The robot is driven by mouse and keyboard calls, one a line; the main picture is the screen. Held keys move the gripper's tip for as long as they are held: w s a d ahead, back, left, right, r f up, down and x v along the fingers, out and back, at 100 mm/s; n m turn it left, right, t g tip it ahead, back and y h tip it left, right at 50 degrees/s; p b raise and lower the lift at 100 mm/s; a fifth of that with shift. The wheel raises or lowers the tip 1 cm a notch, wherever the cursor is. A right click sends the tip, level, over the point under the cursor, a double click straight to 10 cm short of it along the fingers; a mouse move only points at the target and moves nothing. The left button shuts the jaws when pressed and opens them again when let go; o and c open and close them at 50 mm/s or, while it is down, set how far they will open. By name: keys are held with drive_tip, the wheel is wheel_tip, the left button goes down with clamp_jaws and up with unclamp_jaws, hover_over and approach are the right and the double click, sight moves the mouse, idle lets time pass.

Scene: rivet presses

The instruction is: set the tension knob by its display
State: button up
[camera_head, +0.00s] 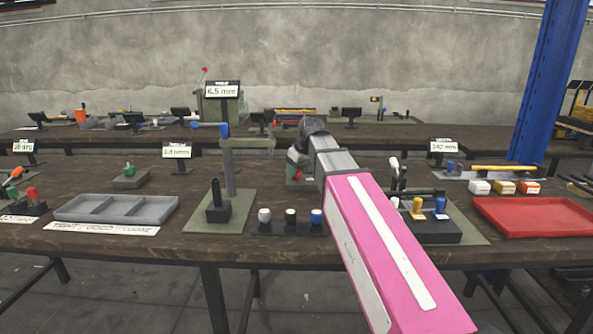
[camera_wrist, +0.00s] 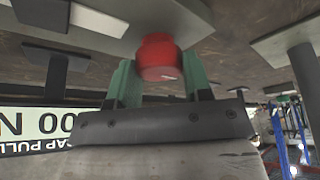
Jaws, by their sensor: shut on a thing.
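A red knob (camera_wrist: 160,57) sits between the two green fingers of my gripper (camera_wrist: 159,78) in the wrist view. The fingers are shut on its sides. A display (camera_wrist: 40,125) stands beside it at the left, upside down in this view. Its visible part reads "00 N" with "CAP PULL" under it; the front of the number is cut off or hidden. In the head view, my gripper (camera_head: 297,165) points down behind the middle of the table, and my pink arm hides much of that spot. The display's face is not readable there.
A grey compartment tray (camera_head: 117,208) lies at left and a red tray (camera_head: 535,216) at right. A press post (camera_head: 229,165) stands left of my gripper. Other displays include one reading 6.5 mm (camera_head: 222,90).

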idle(0.3)
drive_tip(key=o, duration=0.9)
drive_tip(key=v, duration=1)
drive_tip(key=shift+s+r, duration=0.2)
drive_tip(key=shift+r, duration=0.2)
